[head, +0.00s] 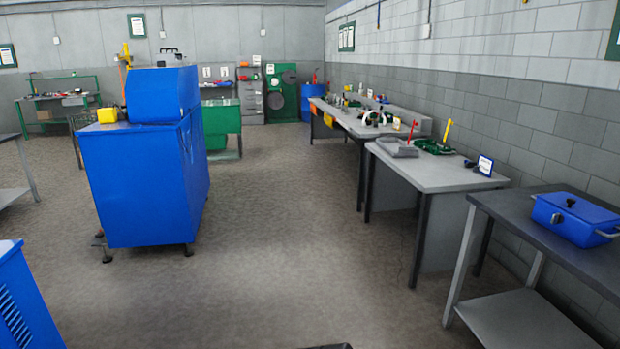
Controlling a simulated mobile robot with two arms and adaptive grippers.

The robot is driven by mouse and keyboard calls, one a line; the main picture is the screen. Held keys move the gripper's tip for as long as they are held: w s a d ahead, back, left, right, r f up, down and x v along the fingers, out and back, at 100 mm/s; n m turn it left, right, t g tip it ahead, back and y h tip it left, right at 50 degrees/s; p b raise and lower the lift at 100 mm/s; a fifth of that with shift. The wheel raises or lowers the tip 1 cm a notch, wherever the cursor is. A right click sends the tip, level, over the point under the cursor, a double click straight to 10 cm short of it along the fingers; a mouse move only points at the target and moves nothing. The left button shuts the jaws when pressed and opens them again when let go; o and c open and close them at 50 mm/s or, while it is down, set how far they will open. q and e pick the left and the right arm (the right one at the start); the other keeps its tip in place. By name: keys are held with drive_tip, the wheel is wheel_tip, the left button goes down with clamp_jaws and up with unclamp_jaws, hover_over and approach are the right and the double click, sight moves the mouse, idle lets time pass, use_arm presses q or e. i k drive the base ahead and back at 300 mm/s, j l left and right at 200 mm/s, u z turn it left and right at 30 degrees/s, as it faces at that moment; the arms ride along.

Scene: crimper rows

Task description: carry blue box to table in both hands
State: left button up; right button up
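A blue box (576,218) with a dark knob on its lid and light side handles sits at the right of the head view. It stands on a dark-topped table (505,207) with a lower shelf, close to the block wall. Several other tables stand along the same wall; I cannot tell which one the task means. Neither of my grippers shows in the head view.
A large blue machine (150,180) stands left of centre, and another blue cabinet (22,305) is at the lower left. A grey table (445,172) and a longer workbench (350,122) line the right wall. The floor (280,240) between is clear.

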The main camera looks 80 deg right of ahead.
sight(433, 170)
drive_tip(key=z, duration=4.3)
drive_tip(key=i+j+z, duration=0.45)
drive_tip(key=i+j, duration=0.55)
